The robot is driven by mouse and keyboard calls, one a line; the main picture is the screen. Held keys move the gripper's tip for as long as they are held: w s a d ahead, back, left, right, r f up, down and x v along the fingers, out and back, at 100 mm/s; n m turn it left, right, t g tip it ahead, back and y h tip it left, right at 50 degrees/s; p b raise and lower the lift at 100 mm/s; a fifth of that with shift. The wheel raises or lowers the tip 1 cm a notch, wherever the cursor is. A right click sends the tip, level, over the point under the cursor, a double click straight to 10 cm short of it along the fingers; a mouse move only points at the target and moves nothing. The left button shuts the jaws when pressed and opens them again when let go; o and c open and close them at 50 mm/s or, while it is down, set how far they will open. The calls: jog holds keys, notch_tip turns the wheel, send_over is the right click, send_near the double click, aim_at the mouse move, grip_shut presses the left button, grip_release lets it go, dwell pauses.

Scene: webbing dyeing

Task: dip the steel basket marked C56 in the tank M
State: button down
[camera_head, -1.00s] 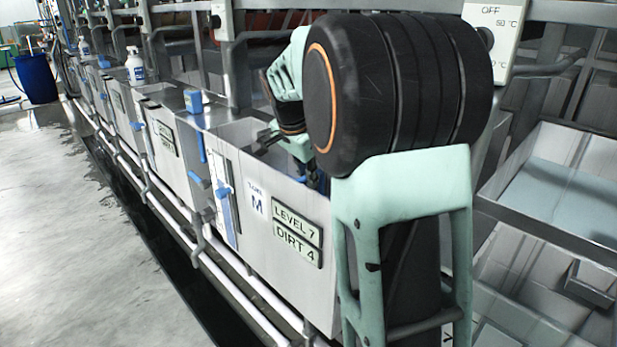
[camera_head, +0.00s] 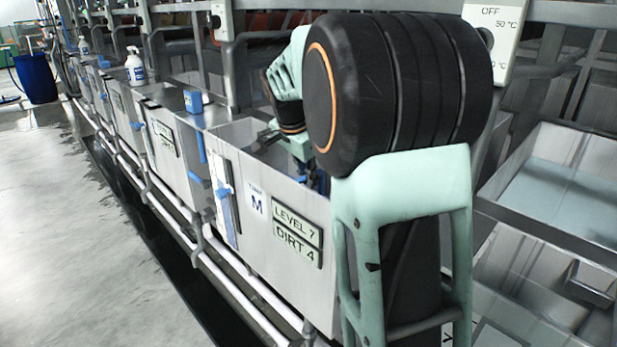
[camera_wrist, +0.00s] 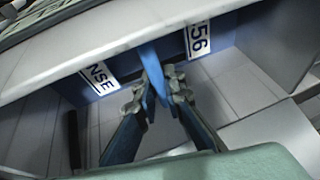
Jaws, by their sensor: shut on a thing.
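Tank M (camera_head: 290,280) is a grey metal tank with a white M label and LEVEL 7 and DIRT 4 plates on its front. My gripper (camera_wrist: 158,90) is shut on a blue handle (camera_wrist: 149,58) in the wrist view. A white label ending in "56" (camera_wrist: 198,40) and another ending in "NSE" (camera_wrist: 99,76) show on blue surfaces beside the fingers. The basket body is mostly hidden, so its depth in the tank cannot be told. In the head view my wrist is over the opening of tank M, and my arm hides part of it.
More grey tanks (camera_head: 165,150) run in a row to the far left, with a white bottle (camera_head: 135,68) on top. A blue gauge (camera_head: 225,192) and pipes (camera_head: 235,275) line the front. Open trays (camera_head: 570,195) stand at right. The floor (camera_head: 70,240) at left is clear.

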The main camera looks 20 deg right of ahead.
notch_tip(320, 180, up, 24)
jog(key=p, duration=1.7)
jog(key=shift+f+p, duration=0.15)
jog(key=shift+p, duration=0.25)
